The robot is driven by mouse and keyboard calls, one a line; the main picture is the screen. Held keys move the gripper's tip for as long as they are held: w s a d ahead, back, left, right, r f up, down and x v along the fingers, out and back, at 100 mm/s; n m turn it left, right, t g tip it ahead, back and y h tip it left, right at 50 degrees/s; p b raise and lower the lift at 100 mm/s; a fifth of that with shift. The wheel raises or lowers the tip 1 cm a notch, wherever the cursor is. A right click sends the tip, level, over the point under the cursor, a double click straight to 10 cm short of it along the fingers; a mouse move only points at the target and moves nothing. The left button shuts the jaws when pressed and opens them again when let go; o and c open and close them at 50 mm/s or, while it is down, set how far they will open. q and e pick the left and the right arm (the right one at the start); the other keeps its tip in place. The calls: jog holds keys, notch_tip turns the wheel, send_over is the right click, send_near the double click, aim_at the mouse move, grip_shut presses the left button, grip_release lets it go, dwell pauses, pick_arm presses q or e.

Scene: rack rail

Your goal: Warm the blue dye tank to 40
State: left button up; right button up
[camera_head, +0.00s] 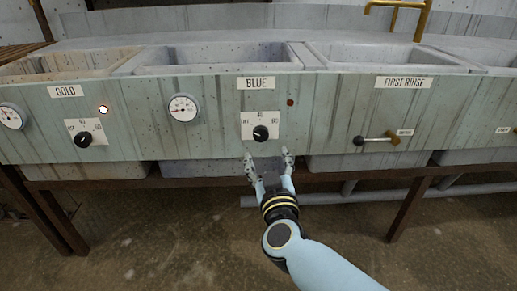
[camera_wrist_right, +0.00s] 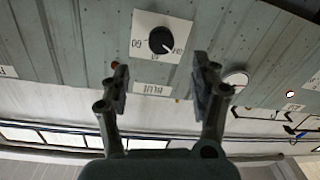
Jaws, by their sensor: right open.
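My left gripper is out of view.
A round gauge (camera_head: 183,107) is left of the knob and a dark red lamp (camera_head: 290,102) above right. The gold tank's knob (camera_head: 83,139) and glowing lamp (camera_head: 103,109) are further left. A rinse lever (camera_head: 375,140) sticks out at right. A brown rail (camera_head: 340,173) runs below.

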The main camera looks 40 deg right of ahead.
aim_at(261, 136)
jog(key=b+x, duration=0.2)
jog(key=x, duration=0.7)
jog(key=shift+w, duration=0.35)
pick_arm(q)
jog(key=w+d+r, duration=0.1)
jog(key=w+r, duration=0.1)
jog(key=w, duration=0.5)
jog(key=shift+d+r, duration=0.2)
pick_arm(e)
jog(key=shift+w+d+r, duration=0.1)
jog(key=shift+w+d, duration=0.2)
jog(key=shift+w, duration=0.15)
jog(key=c, duration=1.2)
